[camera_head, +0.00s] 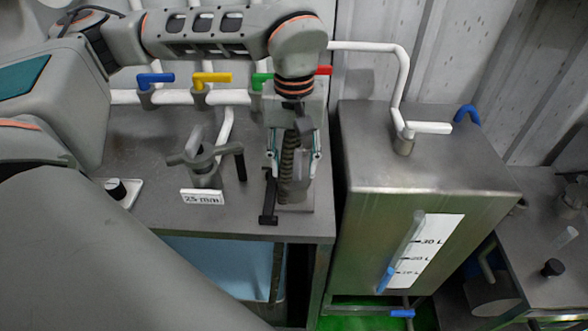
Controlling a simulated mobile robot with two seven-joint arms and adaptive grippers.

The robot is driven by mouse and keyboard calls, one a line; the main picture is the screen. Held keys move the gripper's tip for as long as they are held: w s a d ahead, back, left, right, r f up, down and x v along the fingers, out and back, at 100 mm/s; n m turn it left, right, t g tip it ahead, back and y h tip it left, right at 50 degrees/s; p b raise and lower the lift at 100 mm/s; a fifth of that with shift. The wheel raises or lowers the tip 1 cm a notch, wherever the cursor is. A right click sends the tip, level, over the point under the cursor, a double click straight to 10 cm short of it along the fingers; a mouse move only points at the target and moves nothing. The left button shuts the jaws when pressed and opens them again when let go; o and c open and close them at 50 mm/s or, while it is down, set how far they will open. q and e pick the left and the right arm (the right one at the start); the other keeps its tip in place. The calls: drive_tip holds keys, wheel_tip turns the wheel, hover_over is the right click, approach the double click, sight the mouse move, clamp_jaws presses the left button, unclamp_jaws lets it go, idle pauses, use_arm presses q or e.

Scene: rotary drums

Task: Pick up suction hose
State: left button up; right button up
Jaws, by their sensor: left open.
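The suction hose seems to be the dark ribbed upright piece (288,158) at the right front of the metal table. Its foot is in a grey holder (297,199) near the table edge. My left gripper (294,170) points down over it from above, with its fingers open on either side of the hose. I cannot tell whether a finger touches it. The gripper body hides the hose's upper part. My right gripper is not in view.
A black bracket (268,200) stands close left of the holder. Blue (155,79), yellow (212,78), green and red pipe handles line the back. A metal tank (430,150) stands close right.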

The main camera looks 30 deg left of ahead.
use_arm(q)
clamp_jaws()
drive_tip(key=shift+r, duration=0.1)
